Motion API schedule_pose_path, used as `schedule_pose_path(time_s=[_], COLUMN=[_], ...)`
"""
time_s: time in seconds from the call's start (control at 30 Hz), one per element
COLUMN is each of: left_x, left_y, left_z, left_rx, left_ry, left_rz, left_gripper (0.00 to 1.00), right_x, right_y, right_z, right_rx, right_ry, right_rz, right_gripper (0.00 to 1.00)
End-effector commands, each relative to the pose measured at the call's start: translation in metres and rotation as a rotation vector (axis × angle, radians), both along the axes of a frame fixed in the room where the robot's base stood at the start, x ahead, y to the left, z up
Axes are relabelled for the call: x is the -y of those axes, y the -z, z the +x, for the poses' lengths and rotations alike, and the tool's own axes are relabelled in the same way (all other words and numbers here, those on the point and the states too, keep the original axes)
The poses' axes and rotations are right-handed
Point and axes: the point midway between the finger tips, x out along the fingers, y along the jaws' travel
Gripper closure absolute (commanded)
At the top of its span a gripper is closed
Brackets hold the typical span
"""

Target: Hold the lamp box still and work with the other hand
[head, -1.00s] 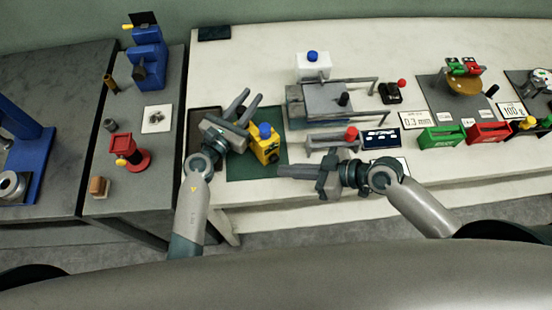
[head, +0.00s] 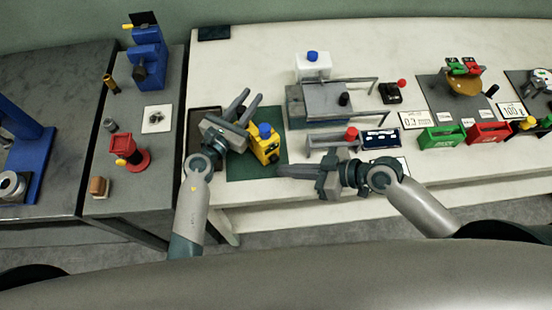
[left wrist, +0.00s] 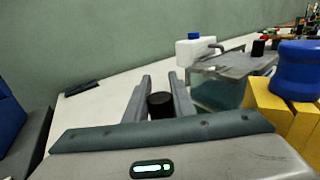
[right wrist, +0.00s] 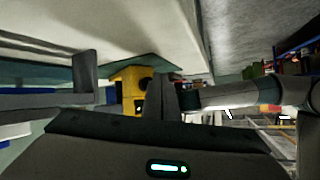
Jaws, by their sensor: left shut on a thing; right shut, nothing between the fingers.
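The lamp box, which I take to be the yellow box (head: 264,150) with a blue dome, stands on a dark green mat (head: 240,172). It shows at the right edge of the left wrist view (left wrist: 262,104) and in the middle of the right wrist view (right wrist: 127,88). My left gripper (head: 249,97) is at its left side. A black cylinder (left wrist: 160,105) is between the left fingers; where it joins the box is hidden. My right gripper (head: 282,171) is shut and empty, just right of the box near the table's front edge, apart from it.
A grey fixture with a red knob (head: 351,133) stands right of the box, and a larger grey fixture (head: 325,100) behind it. A white container with a blue cap (head: 312,66) stands farther back. Green (head: 441,136) and red bins are at the right. A side bench holds a red stand (head: 130,158).

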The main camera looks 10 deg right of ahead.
Motion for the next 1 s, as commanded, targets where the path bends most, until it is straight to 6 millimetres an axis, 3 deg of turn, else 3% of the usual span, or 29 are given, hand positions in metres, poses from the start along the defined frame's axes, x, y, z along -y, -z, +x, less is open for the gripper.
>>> schedule_pose_path(time_s=[1.0], left_x=[0.0001], left_y=[-0.0002], left_z=[0.0001], left_rx=[0.000], left_ry=[0.000], left_rz=[0.000], left_gripper=[1.00], right_x=[-0.0052], right_y=[-0.0002], right_z=[0.0091], right_rx=[0.001], right_ry=[0.000], right_rz=[0.000], right_gripper=[1.00])
